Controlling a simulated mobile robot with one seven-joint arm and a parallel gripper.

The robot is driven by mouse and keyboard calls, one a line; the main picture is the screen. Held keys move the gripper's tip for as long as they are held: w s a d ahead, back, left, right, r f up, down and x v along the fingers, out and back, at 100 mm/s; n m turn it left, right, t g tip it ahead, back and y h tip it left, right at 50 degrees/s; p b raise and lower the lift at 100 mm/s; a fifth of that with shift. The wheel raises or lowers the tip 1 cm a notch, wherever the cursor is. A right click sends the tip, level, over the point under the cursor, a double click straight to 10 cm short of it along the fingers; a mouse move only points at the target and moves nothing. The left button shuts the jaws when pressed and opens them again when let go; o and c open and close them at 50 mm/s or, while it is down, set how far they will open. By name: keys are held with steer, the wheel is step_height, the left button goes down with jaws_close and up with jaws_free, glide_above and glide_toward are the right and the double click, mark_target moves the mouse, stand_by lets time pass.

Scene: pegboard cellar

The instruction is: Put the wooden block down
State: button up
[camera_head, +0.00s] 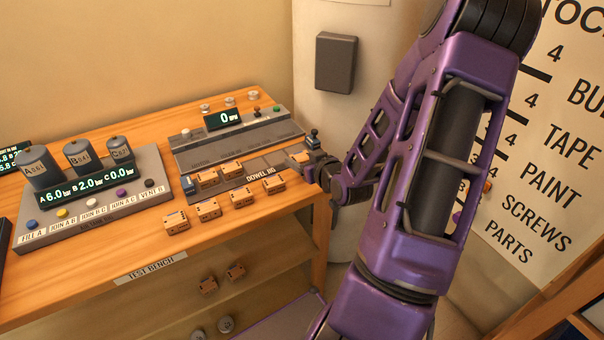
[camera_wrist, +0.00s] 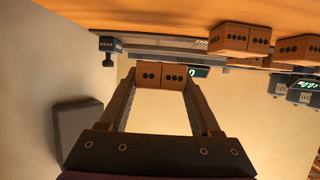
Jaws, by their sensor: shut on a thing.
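My gripper (camera_head: 312,170) is at the right end of the test bench, shut on a wooden block (camera_wrist: 164,77). In the wrist view the block sits between the two fingertips, with dark dots on its facing side. In the head view the held block (camera_head: 300,157) shows small and partly hidden at the fingers. It is close to the dark board marked DOWEL BG (camera_head: 262,170); I cannot tell whether it touches anything below. Several similar blocks (camera_head: 208,210) lie on and in front of that board.
The wooden test bench (camera_head: 150,262) also carries a grey panel with a lit display (camera_head: 223,118) and a unit with three dark cylinders (camera_head: 110,205). A small dark post (camera_head: 313,139) stands just behind my gripper.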

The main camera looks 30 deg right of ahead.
steer(key=shift+f+b, duration=0.35)
steer(key=shift+f, duration=1.7)
steer(key=shift+f+b, duration=0.2)
steer(key=shift+b, duration=0.1)
steer(key=o, duration=1.3)
steer(key=shift+r+p, duration=0.1)
steer(key=shift+p, duration=0.3)
